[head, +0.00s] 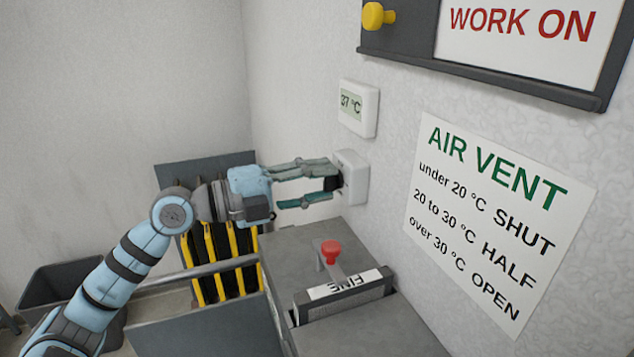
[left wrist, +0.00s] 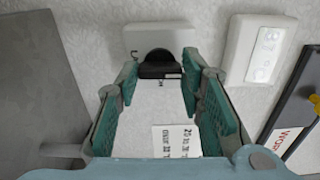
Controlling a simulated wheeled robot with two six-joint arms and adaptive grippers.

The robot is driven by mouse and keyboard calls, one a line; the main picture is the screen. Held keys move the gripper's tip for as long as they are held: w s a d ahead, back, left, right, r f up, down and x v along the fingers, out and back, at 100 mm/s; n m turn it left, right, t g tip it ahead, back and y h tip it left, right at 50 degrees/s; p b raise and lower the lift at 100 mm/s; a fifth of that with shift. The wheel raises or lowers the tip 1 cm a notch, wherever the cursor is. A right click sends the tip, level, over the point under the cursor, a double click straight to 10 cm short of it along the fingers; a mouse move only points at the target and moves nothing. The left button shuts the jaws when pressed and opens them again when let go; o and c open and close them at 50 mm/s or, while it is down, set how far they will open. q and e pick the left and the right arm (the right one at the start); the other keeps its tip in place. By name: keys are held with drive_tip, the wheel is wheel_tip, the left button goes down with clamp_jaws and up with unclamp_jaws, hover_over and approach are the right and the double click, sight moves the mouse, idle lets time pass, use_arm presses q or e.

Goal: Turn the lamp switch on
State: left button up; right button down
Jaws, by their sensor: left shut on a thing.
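The lamp switch (head: 354,178) is a white box on the wall with a black knob (head: 335,183) on its face. It also shows in the left wrist view (left wrist: 135,38), with its black knob (left wrist: 160,66) at the far end of my fingers. My left gripper (head: 332,178) reaches to the switch from the left, its fingers on either side of the knob and shut on it. The fingers partly hide the knob, and I cannot tell which setting it points to. My right gripper is not in view.
A thermometer (head: 357,107) reading 37 °C hangs just above the switch. A WORK ON board (head: 400,45) and an AIR VENT sign (head: 490,220) are to the right. Below stands a grey cabinet (head: 300,245) with a red knob (head: 331,250). A dark bin (head: 60,285) is at left.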

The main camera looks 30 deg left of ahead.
use_arm(q)
drive_tip(key=m, duration=0.3)
drive_tip(key=shift+m+b, duration=0.4)
drive_tip(key=m+b, duration=0.1)
drive_tip(key=m, duration=0.3)
drive_tip(key=shift+f+m, duration=0.1)
drive_tip(key=shift+m, duration=0.2)
drive_tip(key=m+b, duration=0.3)
drive_tip(key=m, duration=0.2)
drive_tip(key=shift+m+b, duration=0.7)
drive_tip(key=shift+m, duration=1.4)
drive_tip(key=o, duration=1.2)
drive_tip(key=shift+c, duration=0.2)
